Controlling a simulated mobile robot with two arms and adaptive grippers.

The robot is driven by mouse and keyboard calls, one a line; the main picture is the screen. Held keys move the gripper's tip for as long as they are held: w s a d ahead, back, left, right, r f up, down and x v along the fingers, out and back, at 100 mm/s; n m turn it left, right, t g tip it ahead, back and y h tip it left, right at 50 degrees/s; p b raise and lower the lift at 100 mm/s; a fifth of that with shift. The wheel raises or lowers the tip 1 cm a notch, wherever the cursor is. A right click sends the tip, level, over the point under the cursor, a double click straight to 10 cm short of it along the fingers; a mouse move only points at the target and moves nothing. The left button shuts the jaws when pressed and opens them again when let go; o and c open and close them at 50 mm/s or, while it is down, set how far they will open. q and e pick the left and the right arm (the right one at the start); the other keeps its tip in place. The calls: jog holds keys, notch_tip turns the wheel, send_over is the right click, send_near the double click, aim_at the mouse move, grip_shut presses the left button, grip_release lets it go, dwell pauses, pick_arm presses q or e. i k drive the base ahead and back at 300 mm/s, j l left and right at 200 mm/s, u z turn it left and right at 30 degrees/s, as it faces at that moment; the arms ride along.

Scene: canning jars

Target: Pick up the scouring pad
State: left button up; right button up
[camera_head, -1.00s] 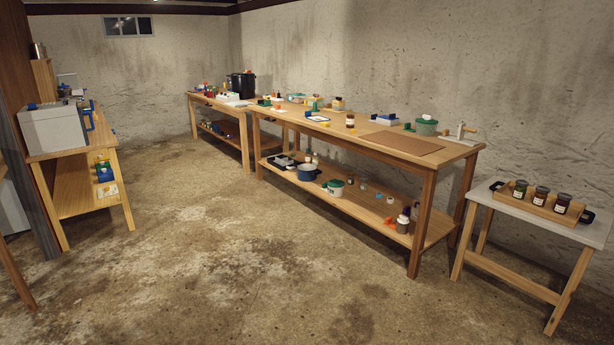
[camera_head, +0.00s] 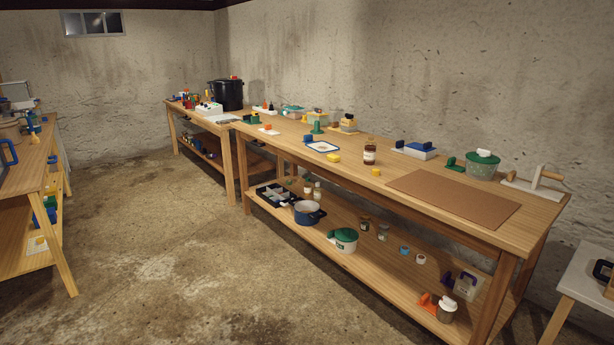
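I cannot tell for sure which thing is the scouring pad. A small dark green piece (camera_head: 455,164) lies on the long wooden table (camera_head: 345,185), left of a bowl with a green lid (camera_head: 482,164). Another green piece (camera_head: 317,128) stands farther back on the same table, and a yellow block (camera_head: 333,157) lies nearer the front edge. All are too small to identify. Neither of my grippers is in view.
A brown mat (camera_head: 454,198) covers the table's right part, with a jar (camera_head: 370,152) beyond it. The lower shelf (camera_head: 385,270) holds a blue pot (camera_head: 307,212) and several containers. A grey-topped table (camera_head: 588,278) stands at the right. The concrete floor (camera_head: 170,260) is clear.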

aim_at(333, 159)
jog(key=i+z, duration=0.15)
jog(key=i, duration=0.55)
jog(key=i+j+z, duration=0.1)
jog(key=i, duration=0.55)
jog(key=j, duration=0.1)
